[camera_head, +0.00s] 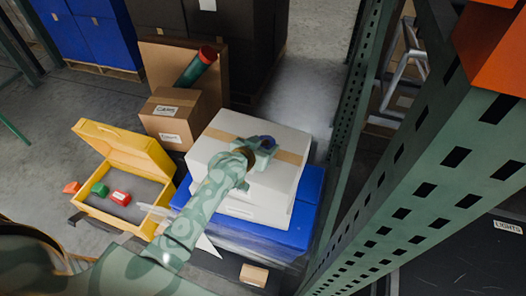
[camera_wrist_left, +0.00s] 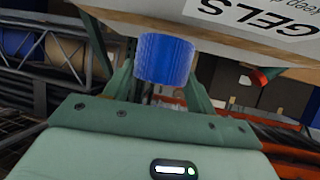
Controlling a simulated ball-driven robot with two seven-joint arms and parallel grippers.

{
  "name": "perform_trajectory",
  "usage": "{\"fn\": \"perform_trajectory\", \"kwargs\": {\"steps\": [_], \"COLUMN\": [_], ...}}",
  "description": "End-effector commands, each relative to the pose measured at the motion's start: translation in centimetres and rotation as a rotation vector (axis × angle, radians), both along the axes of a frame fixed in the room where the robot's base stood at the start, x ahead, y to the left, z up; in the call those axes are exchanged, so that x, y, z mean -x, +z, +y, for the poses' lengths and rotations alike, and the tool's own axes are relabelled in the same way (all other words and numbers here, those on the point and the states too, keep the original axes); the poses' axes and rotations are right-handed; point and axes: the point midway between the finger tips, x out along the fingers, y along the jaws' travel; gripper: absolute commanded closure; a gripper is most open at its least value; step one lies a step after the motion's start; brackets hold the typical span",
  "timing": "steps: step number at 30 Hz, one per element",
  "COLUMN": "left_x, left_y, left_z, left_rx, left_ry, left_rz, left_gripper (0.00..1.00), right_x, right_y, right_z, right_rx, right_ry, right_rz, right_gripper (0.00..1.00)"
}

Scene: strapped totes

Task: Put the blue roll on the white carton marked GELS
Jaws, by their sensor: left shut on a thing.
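The blue roll (camera_head: 267,141) is held between the fingers of my left gripper (camera_head: 262,149), over the top of the white carton (camera_head: 217,142). In the left wrist view the blue roll (camera_wrist_left: 166,59) sits between the two green fingers, close to the white carton (camera_wrist_left: 150,12). I cannot tell whether it touches it. The carton has a tan tape band and stands on a stack over a blue tote (camera_head: 298,236). My right gripper is not in either view.
A green perforated rack upright (camera_head: 400,190) stands right of the stack. An open yellow case (camera_head: 130,146) with red and green pieces lies left. Brown cartons (camera_head: 205,95) and a dark green tube with a red end (camera_head: 194,68) stand behind. A small tan box (camera_head: 254,274) lies in front.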

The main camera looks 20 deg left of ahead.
Motion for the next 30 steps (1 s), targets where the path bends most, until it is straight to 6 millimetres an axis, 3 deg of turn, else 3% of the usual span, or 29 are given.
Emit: {"fn": "perform_trajectory", "kwargs": {"steps": [1,3,13,14,16,26,30], "left_x": [0.1,0.1,0.1,0.1,0.1,0.2,2.2], "left_y": [-1.7,-2.4,-2.3,-2.3,-2.3,-1.9,-0.7], "left_z": [0.1,0.1,0.1,0.1,0.1,0.1,0.4], "left_rx": [-0.001,0.000,-0.001,-0.001,-0.001,0.000,0.000], "left_ry": [0.001,0.001,0.001,0.001,0.001,0.001,0.001], "left_rz": [0.007,0.005,0.004,0.004,0.003,0.002,0.002], "left_gripper": [0.67,0.67,0.67,0.38,0.22,0.22,0.22], "right_x": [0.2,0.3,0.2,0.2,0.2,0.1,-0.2], "right_y": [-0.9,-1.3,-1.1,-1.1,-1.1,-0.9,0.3], "right_z": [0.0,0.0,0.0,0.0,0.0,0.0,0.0], "right_rx": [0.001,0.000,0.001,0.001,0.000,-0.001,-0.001], "right_ry": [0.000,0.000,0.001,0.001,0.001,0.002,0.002], "right_rz": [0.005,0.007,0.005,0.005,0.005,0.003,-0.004], "right_gripper": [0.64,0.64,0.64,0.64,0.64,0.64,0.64]}}
